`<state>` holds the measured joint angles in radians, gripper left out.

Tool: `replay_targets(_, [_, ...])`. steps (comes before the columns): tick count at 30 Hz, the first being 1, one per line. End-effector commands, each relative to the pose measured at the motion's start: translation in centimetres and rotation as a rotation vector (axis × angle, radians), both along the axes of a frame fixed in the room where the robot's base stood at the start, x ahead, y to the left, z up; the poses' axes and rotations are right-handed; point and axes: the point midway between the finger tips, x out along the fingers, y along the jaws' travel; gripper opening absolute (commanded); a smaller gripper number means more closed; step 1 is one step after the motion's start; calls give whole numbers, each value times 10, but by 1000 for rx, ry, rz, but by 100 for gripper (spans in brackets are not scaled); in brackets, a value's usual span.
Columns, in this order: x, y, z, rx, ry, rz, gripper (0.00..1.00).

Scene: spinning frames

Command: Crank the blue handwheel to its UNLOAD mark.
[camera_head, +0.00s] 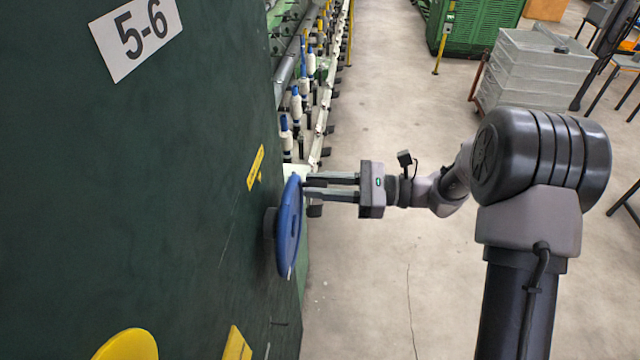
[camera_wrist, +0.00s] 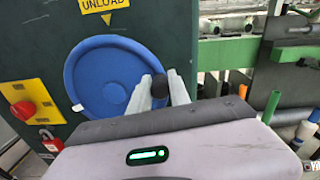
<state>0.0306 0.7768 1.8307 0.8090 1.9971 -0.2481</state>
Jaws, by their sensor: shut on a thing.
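The blue handwheel (camera_head: 290,238) stands out from the dark green machine panel, seen almost edge-on. In the wrist view the handwheel (camera_wrist: 88,78) shows as a dished blue disc with a black knob (camera_wrist: 158,85) at its right side. My gripper (camera_head: 308,188) reaches the wheel from the right, and its fingers (camera_wrist: 158,92) are shut on the knob. The yellow UNLOAD mark (camera_wrist: 104,4), with a small pointer below it, is above the top of the wheel. The knob sits clockwise of that mark, to its lower right. The lower fingers are partly hidden by the gripper body.
A red switch on a yellow plate (camera_wrist: 25,102) and a red padlock (camera_wrist: 50,140) are left of the wheel. A row of bobbins (camera_head: 296,105) runs behind the panel. Grey stacked crates (camera_head: 540,65) stand at the back right. Floor (camera_head: 385,280) beside the panel is clear.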

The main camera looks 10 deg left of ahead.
Motion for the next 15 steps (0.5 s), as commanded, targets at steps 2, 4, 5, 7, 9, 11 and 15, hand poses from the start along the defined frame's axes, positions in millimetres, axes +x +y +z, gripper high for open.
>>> replay_targets(2, [0, 0, 0, 0, 0, 0, 0])
replay_targets(4, [0, 0, 0, 0, 1, 0, 0])
replay_targets(5, [0, 0, 0, 0, 2, 0, 0])
replay_targets(7, [0, 0, 0, -1, 8, 0, 0])
replay_targets(9, [1, 0, -2, -1, 20, 0, 0])
replay_targets(11, [1, 0, -3, -2, 39, 0, 0])
replay_targets(15, [2, 0, -9, -7, 112, 0, 0])
